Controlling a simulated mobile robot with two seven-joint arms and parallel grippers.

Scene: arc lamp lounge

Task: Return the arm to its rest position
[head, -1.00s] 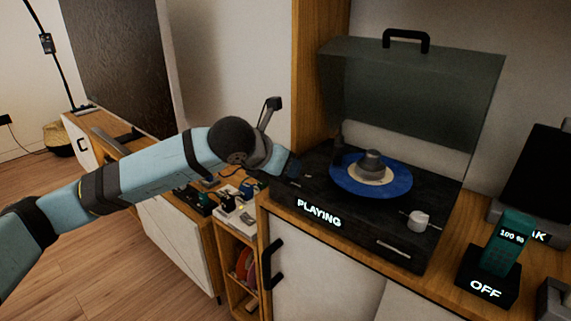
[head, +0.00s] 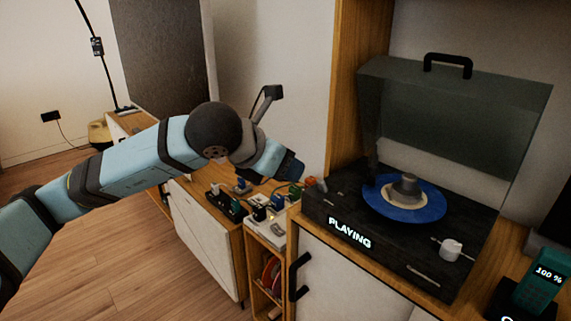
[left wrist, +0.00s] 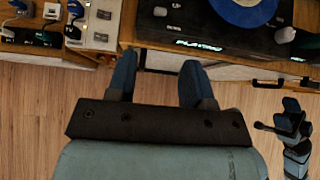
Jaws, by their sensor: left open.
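My left arm reaches in from the left in the head view, and its gripper (head: 290,170) is in front of the record player's left front corner. In the left wrist view my left gripper (left wrist: 156,80) has its two blue fingers apart with nothing between them. Floor and the cabinet's front edge show beyond the fingertips. Part of my other arm, with what looks like its gripper (left wrist: 278,122), shows at the right of the left wrist view. It is small and dark, and I cannot tell its jaw state.
The record player (head: 335,215) reads "PLAYING", with a blue record (head: 435,207) on it and its lid (head: 455,105) raised. Power strips with plugs (head: 262,210) lie left of it on a lower cabinet. A teal device (head: 540,290) reads "100 %". Wooden floor (head: 130,250) is clear.

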